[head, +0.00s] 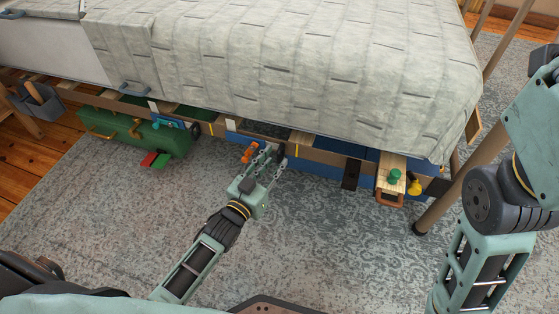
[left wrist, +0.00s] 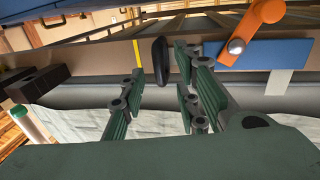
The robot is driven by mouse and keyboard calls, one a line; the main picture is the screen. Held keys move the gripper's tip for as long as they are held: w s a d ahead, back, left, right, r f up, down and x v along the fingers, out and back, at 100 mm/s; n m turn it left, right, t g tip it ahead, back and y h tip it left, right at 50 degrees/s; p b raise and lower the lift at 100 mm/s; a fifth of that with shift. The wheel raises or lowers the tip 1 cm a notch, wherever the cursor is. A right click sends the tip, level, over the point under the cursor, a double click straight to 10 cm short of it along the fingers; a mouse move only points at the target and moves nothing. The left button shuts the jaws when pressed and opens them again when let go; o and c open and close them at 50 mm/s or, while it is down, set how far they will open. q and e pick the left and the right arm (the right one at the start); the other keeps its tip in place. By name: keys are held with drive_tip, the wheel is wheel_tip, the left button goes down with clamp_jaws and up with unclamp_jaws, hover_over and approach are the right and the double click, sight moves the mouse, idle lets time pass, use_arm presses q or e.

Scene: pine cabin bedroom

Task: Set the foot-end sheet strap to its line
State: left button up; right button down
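The bed's side rail (head: 322,155) runs below the quilt. In the left wrist view a black oval tab (left wrist: 161,62) stands on the rail, close beside a yellow line (left wrist: 138,58). I cannot tell for certain that this tab is the strap's slider. My left gripper (head: 270,153) is at the rail. Its fingers, seen in the left wrist view (left wrist: 160,95), are open on either side of the tab, with gaps showing. In the head view the gripper hides the tab; a yellow line (head: 296,146) shows just right of it. My right gripper is out of the picture.
An orange lever (head: 250,152) sits just left of my left gripper. A dark block (head: 350,175) and a wooden board (head: 391,185) with a green knob (head: 395,176) are to the right. A green case (head: 135,132) stands at left. The rug (head: 310,235) in front is clear.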

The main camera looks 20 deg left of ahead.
sight(278, 159)
use_arm(q)
drive_tip(key=shift+b+x, duration=0.6)
drive_tip(key=shift+x, duration=1.05)
clamp_jaws()
drive_tip(key=shift+d, duration=0.1)
